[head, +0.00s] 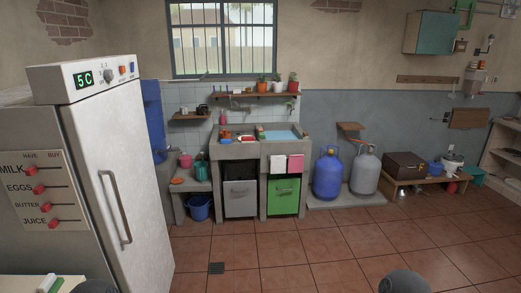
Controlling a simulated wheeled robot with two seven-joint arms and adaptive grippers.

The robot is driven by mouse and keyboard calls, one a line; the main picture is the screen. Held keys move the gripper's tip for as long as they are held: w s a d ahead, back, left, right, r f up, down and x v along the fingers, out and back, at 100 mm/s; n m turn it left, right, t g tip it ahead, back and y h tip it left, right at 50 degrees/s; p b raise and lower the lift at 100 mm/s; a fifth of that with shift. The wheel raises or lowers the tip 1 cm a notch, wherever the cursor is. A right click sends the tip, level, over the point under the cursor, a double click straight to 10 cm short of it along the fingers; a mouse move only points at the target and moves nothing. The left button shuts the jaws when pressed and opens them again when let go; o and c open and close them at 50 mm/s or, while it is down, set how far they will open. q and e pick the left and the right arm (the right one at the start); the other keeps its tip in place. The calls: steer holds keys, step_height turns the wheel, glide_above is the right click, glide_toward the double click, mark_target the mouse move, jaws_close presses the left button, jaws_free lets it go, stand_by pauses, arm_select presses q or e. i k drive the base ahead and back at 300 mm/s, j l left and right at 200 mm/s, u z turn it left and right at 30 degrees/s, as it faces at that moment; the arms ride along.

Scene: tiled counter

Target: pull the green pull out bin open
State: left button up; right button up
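The green pull out bin (284,197) sits in the right-hand opening under the tiled sink counter (255,149), across the room. Its flat green front faces me, with a small darker mark, perhaps a handle, near its top. It looks roughly level with the counter's front; I cannot tell exactly how far in it sits. Neither of my grippers is in view. Only dark rounded parts of my arms show at the bottom edge, far from the bin.
White and pink cloths (296,163) hang above the green bin. A blue gas cylinder (328,175) and a grey one (364,172) stand to the right. A white fridge (113,170) stands near left. The tiled floor (300,250) before the bin is clear.

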mark_target(282, 194)
steer(key=i+l+z, duration=0.1)
steer(key=i+z, duration=0.25)
steer(key=i, duration=0.65)
steer(key=i+j+z, duration=0.2)
steer(key=i+z, duration=0.2)
steer(key=i, duration=0.6)
steer(key=i+l+u, duration=0.1)
steer(key=i+u, duration=0.35)
steer(key=i, duration=0.2)
steer(key=i+l+u, duration=0.35)
steer(key=i+u, duration=0.15)
steer(key=i+l+u, duration=0.45)
steer(key=i+l, duration=0.15)
steer(key=i+l+u, duration=0.5)
steer(key=i+l, duration=0.2)
steer(key=i, duration=0.15)
